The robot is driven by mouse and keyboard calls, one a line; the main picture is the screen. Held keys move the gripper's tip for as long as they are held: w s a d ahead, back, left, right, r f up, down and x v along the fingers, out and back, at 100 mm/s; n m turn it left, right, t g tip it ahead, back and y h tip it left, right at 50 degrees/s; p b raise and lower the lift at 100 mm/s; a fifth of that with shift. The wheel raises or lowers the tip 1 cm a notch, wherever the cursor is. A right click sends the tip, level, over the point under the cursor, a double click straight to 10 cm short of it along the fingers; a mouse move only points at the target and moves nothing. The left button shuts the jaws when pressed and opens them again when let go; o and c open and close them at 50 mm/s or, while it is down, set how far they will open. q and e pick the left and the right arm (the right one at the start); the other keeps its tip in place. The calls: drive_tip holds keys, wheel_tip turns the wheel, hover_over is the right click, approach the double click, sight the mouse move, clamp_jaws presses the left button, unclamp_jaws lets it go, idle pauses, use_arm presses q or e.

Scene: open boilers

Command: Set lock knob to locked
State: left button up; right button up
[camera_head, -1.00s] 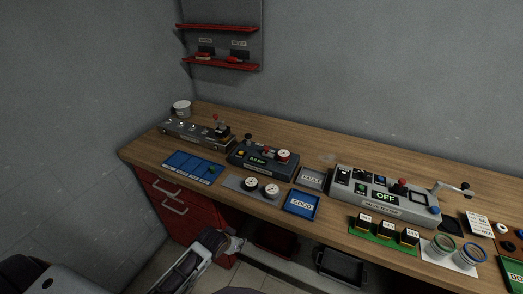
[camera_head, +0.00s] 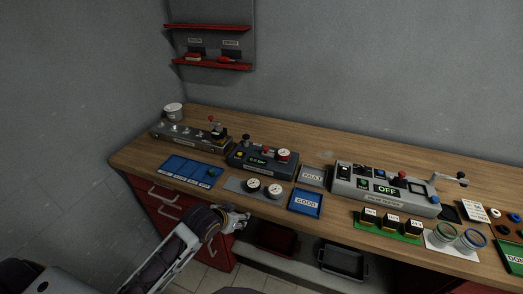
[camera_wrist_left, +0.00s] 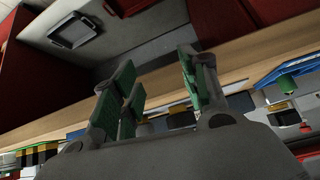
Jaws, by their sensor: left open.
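No knob is readable as the lock knob at this size. Three devices with small knobs and buttons stand on the wooden counter (camera_head: 320,230): a long grey unit (camera_head: 185,135) at the left, a dark box with a green display (camera_head: 262,160) in the middle, and a light grey box reading OFF (camera_head: 385,190) at the right. My left gripper (camera_head: 240,218) is at the counter's front edge, apart from all three devices. In the left wrist view its green-padded fingers (camera_wrist_left: 156,72) are spread, with nothing between them. My right gripper is out of view.
Round gauges (camera_head: 263,189), a blue tray (camera_head: 194,170) and a GOOD tray (camera_head: 306,201) lie near the front edge. A FAULT tray (camera_head: 312,176) is behind. Red drawers (camera_head: 165,205) are below at left. A red shelf (camera_head: 212,64) hangs on the wall.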

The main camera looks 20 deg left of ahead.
sight(265, 148)
use_arm(q)
drive_tip(key=shift+w+r, duration=0.6)
drive_tip(key=shift+w, duration=0.05)
drive_tip(key=w+r+t, duration=0.1)
drive_tip(key=w+r, duration=0.1)
drive_tip(key=w+r+t+h, duration=0.1)
drive_tip(key=w+r, duration=0.1)
drive_tip(key=r, duration=0.1)
drive_tip(key=w+a+r+t, duration=0.1)
drive_tip(key=w+r, duration=0.1)
drive_tip(key=w, duration=0.1)
drive_tip(key=shift+w+a+r+m, duration=0.1)
drive_tip(key=shift+r+m, duration=0.05)
drive_tip(key=shift+m, duration=0.15)
drive_tip(key=w+a+r+t+h, duration=0.1)
drive_tip(key=w+r+t, duration=0.1)
drive_tip(key=w+r, duration=0.2)
wheel_tip(265, 148, up, 3)
drive_tip(key=shift+w+r+h, duration=0.1)
drive_tip(key=shift+w+h, duration=0.2)
drive_tip(key=shift+w, duration=0.2)
drive_tip(key=shift+p+x, duration=0.45)
drive_tip(key=shift+x, duration=6.3)
drive_tip(key=shift+c, duration=0.4)
drive_tip(key=shift+s, duration=0.1)
clamp_jaws()
